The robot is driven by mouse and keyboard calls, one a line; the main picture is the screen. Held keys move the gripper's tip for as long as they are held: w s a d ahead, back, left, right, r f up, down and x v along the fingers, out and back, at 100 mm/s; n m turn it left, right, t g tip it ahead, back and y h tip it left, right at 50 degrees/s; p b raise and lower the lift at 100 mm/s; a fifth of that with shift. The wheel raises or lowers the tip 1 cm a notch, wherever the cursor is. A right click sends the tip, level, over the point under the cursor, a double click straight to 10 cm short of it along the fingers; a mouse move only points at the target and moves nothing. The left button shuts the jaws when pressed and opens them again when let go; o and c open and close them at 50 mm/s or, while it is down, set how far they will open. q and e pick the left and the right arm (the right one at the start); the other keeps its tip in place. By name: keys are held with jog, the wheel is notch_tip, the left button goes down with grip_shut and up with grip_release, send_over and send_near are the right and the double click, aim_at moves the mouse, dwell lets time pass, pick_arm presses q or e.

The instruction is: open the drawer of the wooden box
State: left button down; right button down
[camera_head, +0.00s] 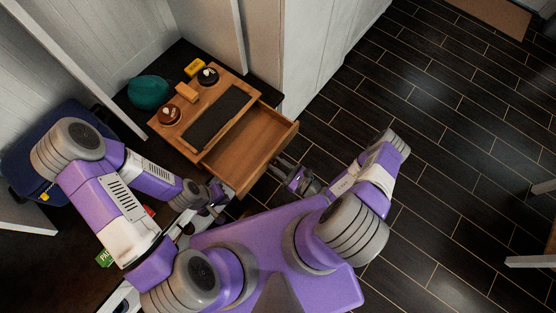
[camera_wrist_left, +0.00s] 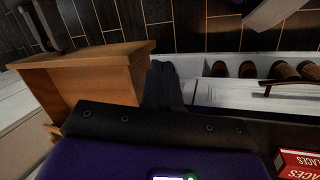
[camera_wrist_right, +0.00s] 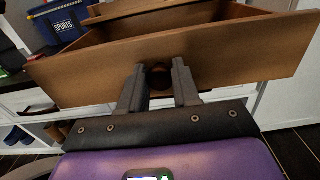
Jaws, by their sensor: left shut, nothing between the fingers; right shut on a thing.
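The wooden box (camera_head: 163,127) stands on a dark bench top. Its drawer (camera_head: 251,146) is pulled well out toward me, and the inside looks empty. The drawer front and its round knob (camera_wrist_right: 160,76) show in the right wrist view. My right gripper (camera_head: 280,166) is at the drawer front, its fingers shut on the knob from both sides. My left gripper (camera_head: 218,199) is shut and empty, near the left end of the drawer front. In the left wrist view the drawer (camera_wrist_left: 92,75) is just left of the left fingers (camera_wrist_left: 163,83).
A teal rounded object (camera_head: 149,91), a yellow box (camera_head: 195,67) and small items sit on or behind the box. A dark blue bag (camera_head: 30,165) is at the left. Shoes (camera_wrist_left: 247,69) stand on a shelf below. Dark tiled floor (camera_head: 440,150) is open at the right.

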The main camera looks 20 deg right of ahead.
jog(key=shift+f, duration=0.1)
jog(key=c, duration=0.8)
grip_release()
jog(key=shift+c, duration=0.2)
jog(key=shift+s, duration=0.1)
jog(key=p+v, duration=0.1)
jog(key=v, duration=0.6)
jog(key=shift+s+d, duration=0.15)
jog(key=shift+s, duration=0.05)
